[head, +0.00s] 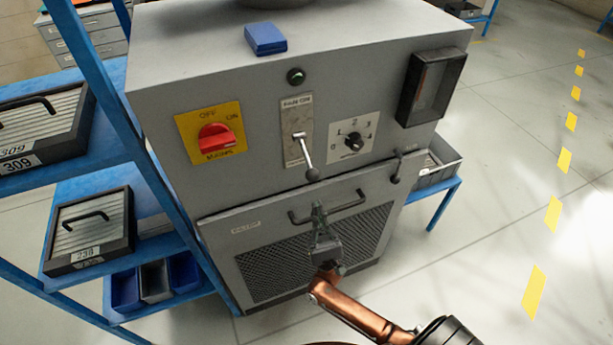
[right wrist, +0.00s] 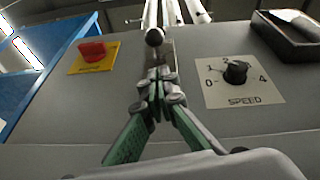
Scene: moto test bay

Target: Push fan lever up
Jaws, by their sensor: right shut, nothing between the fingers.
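The fan lever (head: 306,157) is a thin metal rod with a dark ball knob. It sits on a narrow upright plate on the front of the grey cabinet (head: 240,90), and its knob end hangs down and outward. My right gripper (head: 318,208) is shut and empty just below the knob, in front of the cabinet, with a small gap showing in the head view. In the right wrist view the closed green fingertips (right wrist: 157,82) point at the plate, and the lever's ball knob (right wrist: 155,37) shows just beyond them. I cannot tell the exact depth between them. My left gripper is out of view.
A red rotary switch (head: 216,138) on a yellow plate is left of the lever, and a speed dial (head: 353,142) is right. Below are a bar handle (head: 330,208) and a mesh panel.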

